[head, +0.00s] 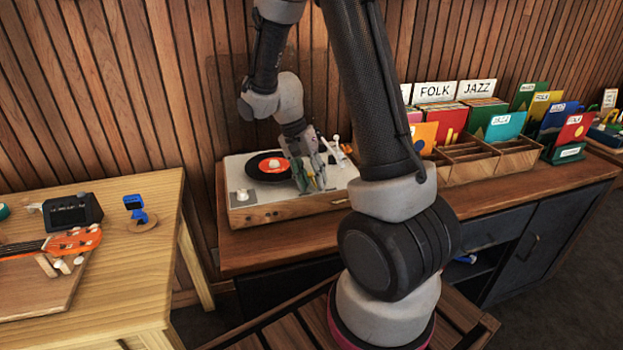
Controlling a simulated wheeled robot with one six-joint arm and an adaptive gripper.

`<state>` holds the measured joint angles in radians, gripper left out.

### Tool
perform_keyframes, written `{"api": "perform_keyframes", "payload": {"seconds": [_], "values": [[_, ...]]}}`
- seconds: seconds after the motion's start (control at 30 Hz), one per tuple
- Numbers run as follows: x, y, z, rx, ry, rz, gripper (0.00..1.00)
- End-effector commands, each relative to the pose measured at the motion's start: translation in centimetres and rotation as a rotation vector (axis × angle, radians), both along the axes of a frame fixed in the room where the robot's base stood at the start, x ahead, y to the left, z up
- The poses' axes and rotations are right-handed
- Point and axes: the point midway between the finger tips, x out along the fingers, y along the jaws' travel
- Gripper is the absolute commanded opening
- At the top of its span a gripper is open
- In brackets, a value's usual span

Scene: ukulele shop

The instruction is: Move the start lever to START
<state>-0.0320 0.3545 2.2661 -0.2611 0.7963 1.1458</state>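The record player (262,211) has a wooden case and a pale top, and stands on the wooden cabinet top. A black record (269,166) with an orange-red label lies on it. A small pale knob (241,195) is at its front left corner. Pale upright parts, probably of the tonearm (337,147), show at the right rear. My gripper (313,184) points down over the right part of the player, just right of the record. It hides that area, and I cannot make out the start lever or any START marking. The finger gap is too small to read.
Wooden record bins (470,160) with FOLK and JAZZ cards stand right of the player. A lighter table (130,262) at left holds an orange ukulele headstock (75,241), a dark display box (72,212) and a blue clip-like device (137,209). A slatted wall is close behind.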

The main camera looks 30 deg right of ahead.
Motion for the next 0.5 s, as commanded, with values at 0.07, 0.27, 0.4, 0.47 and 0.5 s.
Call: {"api": "perform_keyframes", "payload": {"seconds": [0.07, 0.27, 0.4, 0.47, 0.5], "values": [[0.0, 0.0, 0.02, 0.0, 0.0, 0.0, 0.34], [0.01, 0.01, 0.03, 0.0, 0.0, 0.0, 0.0], [0.01, 0.01, 0.03, 0.0, 0.0, 0.0, 0.0], [0.01, -0.01, 0.04, 0.003, -0.001, -0.001, 0.0], [0.0, -0.05, 0.05, 0.008, -0.003, 0.0, 0.0]]}}
